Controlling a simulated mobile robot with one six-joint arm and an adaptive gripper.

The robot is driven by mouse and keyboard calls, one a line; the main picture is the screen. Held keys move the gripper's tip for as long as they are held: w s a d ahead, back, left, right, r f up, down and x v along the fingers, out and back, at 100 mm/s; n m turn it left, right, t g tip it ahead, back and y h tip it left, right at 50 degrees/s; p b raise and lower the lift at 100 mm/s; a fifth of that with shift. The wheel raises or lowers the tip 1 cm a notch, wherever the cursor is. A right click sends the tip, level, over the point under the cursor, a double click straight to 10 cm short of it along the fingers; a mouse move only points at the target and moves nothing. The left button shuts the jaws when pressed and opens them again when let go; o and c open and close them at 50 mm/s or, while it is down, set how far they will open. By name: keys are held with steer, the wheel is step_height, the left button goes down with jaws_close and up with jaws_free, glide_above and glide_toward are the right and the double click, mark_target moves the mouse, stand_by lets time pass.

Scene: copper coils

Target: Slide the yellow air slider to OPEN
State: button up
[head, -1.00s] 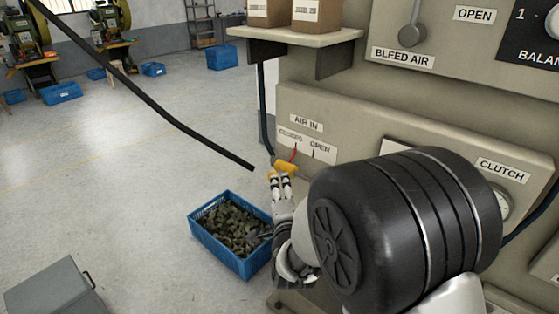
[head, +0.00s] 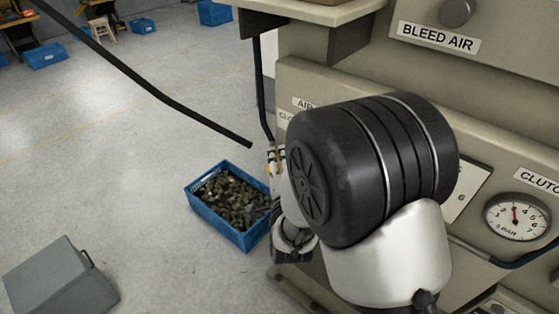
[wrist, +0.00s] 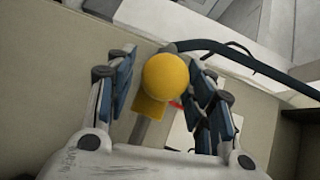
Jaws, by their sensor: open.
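The yellow air slider (wrist: 166,78) shows in the wrist view as a round knob with a flat yellow piece below it. My gripper (wrist: 163,92) is open, with one finger to the left of the knob and the other to the right. A gap shows on the left; on the right the finger is closer, and I cannot tell whether it touches. A bit of red shows beside the slider. In the head view my gripper (head: 275,162) is at the AIR IN panel, and my arm hides most of the slider and the CLOSED and OPEN labels.
A blue crate (head: 197,207) of metal parts stands on the floor left of the machine. A dark hose (wrist: 262,66) runs behind the slider. A shelf (head: 320,12) juts out above the panel. A pressure gauge (head: 515,217) is at right. A grey box (head: 58,278) stands front left.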

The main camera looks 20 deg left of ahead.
jaws_close()
stand_by(0.5)
